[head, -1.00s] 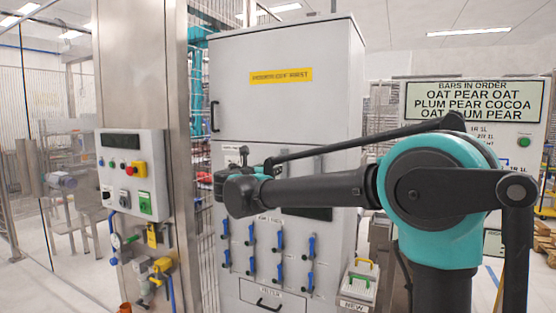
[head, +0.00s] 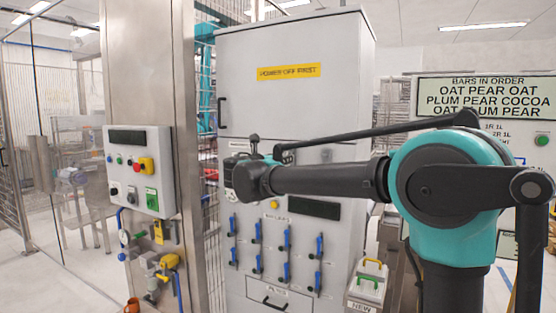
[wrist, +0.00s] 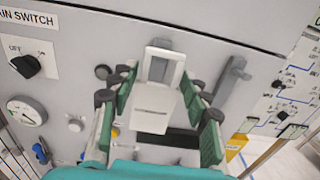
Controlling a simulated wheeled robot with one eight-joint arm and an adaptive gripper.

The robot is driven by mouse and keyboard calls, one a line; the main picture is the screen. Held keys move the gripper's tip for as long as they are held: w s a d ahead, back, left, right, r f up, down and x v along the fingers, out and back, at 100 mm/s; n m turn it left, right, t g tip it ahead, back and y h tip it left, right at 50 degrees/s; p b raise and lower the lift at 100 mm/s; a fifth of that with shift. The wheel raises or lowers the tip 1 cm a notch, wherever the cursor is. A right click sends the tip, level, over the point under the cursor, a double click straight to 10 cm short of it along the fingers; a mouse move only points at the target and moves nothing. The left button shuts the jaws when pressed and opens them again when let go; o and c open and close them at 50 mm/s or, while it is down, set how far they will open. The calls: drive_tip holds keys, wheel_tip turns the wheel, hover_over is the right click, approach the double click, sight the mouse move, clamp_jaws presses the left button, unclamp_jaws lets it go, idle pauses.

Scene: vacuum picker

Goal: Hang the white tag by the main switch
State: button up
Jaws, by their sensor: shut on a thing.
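In the wrist view the white tag (wrist: 152,108) is between the green-padded fingers of my gripper (wrist: 160,88), which is shut on it. The tag has a frame-like upper part and a flat plate below. It is in front of the grey cabinet face; whether it touches the face I cannot tell. The main switch (wrist: 27,66), a black knob marked OFF and ON under a MAIN SWITCH label (wrist: 28,17), is at the far left, apart from the tag. In the head view my gripper (head: 243,170) is by the cabinet, partly hidden by my arm; the tag cannot be made out there.
The grey cabinet (head: 290,105) carries a yellow POWER OFF FIRST sign (head: 288,72) and several blue-handled valves (head: 286,240). In the wrist view a gauge (wrist: 26,111) is below the switch and a grey handle (wrist: 232,76) is right of the tag. A control box (head: 137,170) is on the steel column.

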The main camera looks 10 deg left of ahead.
drive_tip(key=x, duration=0.6)
drive_tip(key=shift+f, duration=0.45)
drive_tip(key=shift+w, duration=0.15)
idle(0.3)
idle(0.4)
drive_tip(key=o, duration=1.2)
